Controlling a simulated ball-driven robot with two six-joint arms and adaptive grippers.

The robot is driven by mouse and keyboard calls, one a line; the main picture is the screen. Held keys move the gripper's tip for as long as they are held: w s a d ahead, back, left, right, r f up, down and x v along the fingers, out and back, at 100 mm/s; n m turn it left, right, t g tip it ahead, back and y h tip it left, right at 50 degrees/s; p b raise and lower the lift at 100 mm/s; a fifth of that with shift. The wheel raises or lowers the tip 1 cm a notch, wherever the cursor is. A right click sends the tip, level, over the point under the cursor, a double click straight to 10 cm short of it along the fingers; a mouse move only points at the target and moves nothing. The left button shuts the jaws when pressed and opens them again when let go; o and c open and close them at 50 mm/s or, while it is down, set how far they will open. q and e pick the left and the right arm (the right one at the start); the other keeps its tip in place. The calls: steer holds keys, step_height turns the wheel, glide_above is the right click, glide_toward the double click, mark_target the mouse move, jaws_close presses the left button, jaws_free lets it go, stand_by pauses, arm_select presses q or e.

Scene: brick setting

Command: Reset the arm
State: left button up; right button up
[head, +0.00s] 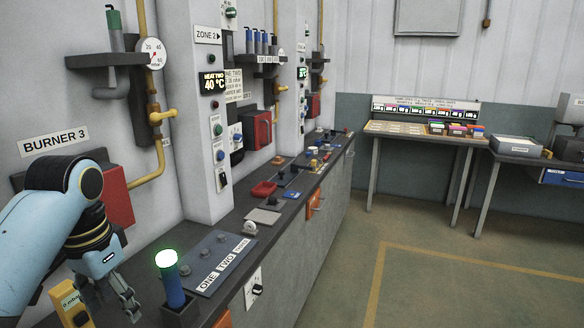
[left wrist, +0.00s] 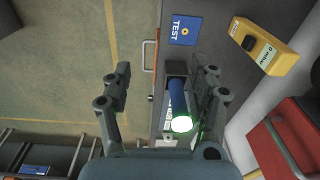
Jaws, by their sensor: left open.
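My left arm comes in from the left in the head view. Its gripper (head: 128,304) points down over the near end of the counter, just left of a blue cylinder (head: 174,290) with a glowing green top. The cylinder stands upright in a dark square holder (head: 181,315). In the left wrist view my left gripper (left wrist: 163,82) is open, its fingers wide apart. The blue cylinder (left wrist: 179,96) shows between the fingers, nearer the right one; I see no contact. My right gripper is in neither view.
A yellow meter (head: 72,306) lies by my left gripper; it also shows in the left wrist view (left wrist: 260,47). A blue TEST plate (left wrist: 184,30) is near it. A panel labelled ONE, TWO (head: 213,262) lies beyond the cylinder. The floor (head: 430,285) at right is clear.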

arm_select(q)
steer(key=s+d+f+n+t, duration=0.1)
steer(key=s+n+t, duration=0.2)
steer(key=s, duration=2.1)
step_height(320, 180, down, 37)
steer(key=s+a+g+b, duration=0.1)
steer(key=a+b, duration=0.1)
steer(key=b, duration=1.1)
steer(key=s+f+b, duration=0.3)
steer(key=s+f, duration=0.3)
steer(key=f, duration=0.3)
steer(key=s+a+f+g+b, duration=0.1)
steer(key=s+f+b, duration=0.3)
steer(key=s+f, duration=0.3)
steer(key=s+f+b, duration=0.4)
steer(key=s+f, duration=0.2)
steer(key=f, duration=0.7)
steer(key=shift+s+a+f+g+y, duration=0.2)
steer(key=shift+a+g+y, duration=0.1)
steer(key=shift+g, duration=0.1)
